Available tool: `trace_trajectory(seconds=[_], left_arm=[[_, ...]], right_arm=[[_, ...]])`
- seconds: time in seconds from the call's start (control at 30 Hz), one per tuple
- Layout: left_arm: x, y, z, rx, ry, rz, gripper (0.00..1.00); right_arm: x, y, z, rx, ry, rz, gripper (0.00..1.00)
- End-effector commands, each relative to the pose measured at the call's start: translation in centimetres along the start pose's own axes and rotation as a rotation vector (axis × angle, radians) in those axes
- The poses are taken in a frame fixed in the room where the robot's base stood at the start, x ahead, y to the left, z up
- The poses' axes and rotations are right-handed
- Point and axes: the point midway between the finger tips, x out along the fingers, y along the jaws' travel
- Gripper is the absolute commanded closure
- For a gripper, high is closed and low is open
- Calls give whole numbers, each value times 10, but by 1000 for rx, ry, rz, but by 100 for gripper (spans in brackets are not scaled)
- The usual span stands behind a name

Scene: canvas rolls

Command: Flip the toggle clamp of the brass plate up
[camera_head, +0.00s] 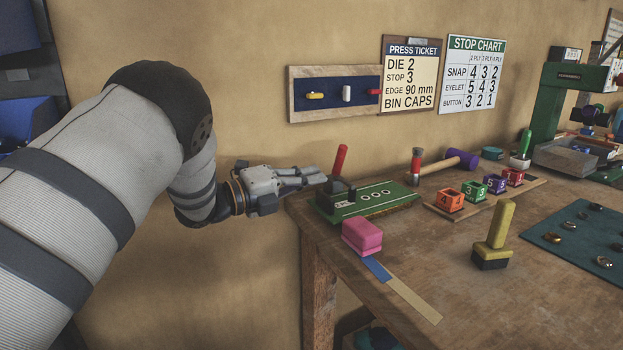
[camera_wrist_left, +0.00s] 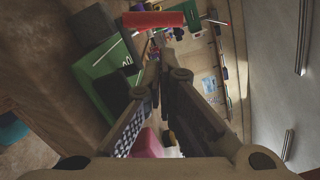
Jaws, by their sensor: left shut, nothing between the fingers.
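A toggle clamp with a red handle (camera_head: 340,159) stands on the left end of a green board (camera_head: 388,197) near the table's left edge. The handle points up with a slight lean, above a dark clamp body (camera_head: 337,192). The board carries white rings; I cannot make out a brass plate on it. My left gripper (camera_head: 324,178) is shut and empty, level, with its fingertips just left of the handle's foot; contact cannot be told. In the left wrist view the red handle (camera_wrist_left: 153,19) lies across the picture beyond the fingertips (camera_wrist_left: 158,62). My right gripper is in neither view.
A pink block (camera_head: 362,237) sits in front of the board. The wall is close behind. The table's front middle is clear.

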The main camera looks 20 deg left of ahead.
Motion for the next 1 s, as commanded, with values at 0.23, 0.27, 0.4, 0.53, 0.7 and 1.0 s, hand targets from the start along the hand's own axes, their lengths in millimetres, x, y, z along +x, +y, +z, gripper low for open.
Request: trace_trajectory(seconds=[0.23, 0.27, 0.4, 0.53, 0.7, 1.0], left_arm=[[48, 5, -2, -3, 4, 4, 100], [52, 5, -2, -3, 4, 4, 100], [64, 3, -1, -3, 2, 2, 100], [66, 2, -1, -3, 0, 2, 100], [66, 1, -1, -2, 0, 1, 100], [77, 8, 5, -40, 2, 7, 100]], right_arm=[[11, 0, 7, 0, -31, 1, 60], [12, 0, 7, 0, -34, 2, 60], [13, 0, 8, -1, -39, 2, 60], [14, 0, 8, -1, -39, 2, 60], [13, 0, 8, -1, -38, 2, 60], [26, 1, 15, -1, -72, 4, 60]])
